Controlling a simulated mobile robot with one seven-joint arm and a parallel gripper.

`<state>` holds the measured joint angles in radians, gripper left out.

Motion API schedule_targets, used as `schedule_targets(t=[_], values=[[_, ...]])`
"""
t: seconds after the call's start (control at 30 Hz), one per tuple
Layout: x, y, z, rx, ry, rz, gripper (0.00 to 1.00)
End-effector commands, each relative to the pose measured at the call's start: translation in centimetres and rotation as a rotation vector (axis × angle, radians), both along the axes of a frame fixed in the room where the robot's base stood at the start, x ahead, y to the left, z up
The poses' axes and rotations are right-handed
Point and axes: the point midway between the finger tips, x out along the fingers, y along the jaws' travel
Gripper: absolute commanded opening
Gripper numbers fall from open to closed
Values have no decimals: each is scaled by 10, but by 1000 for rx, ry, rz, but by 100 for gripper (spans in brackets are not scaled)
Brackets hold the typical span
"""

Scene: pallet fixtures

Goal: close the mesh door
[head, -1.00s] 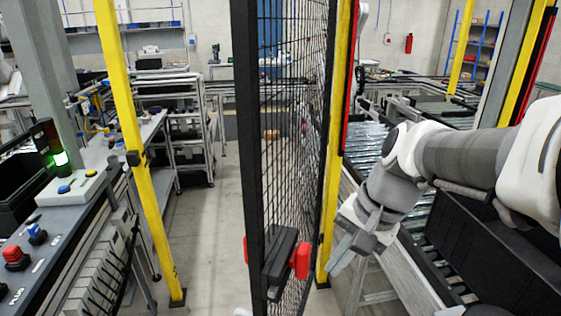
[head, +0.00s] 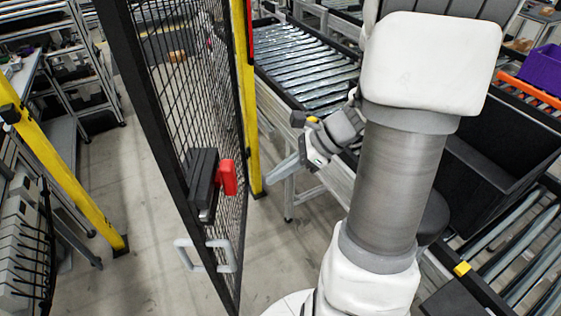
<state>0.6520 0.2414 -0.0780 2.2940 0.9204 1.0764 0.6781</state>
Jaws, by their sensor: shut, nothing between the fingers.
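The mesh door (head: 160,110) has a black frame and stands open, edge toward me, in the head view. A black latch box (head: 201,180) with a red block (head: 227,177) is fixed on it. A pale grey handle (head: 207,255) sits below the latch, near the door's lower part. Its hinge side is by the yellow post (head: 246,95). My gripper (head: 272,178) is to the right of the door, near the latch's height in the picture, with its fingers shut and empty. It appears apart from the door.
A yellow post (head: 62,175) stands at the left across the opening. A roller conveyor (head: 300,62) lies behind my arm, and a black bin (head: 500,150) and more rollers are at the right. Bare floor (head: 120,200) lies left of the door.

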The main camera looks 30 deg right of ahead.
Motion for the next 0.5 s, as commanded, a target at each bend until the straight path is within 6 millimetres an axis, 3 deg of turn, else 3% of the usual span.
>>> schedule_targets(t=[0.2,0.5], values=[[15,31,-34,2,3,4,0],[33,62,-33,0,-1,4,0]])
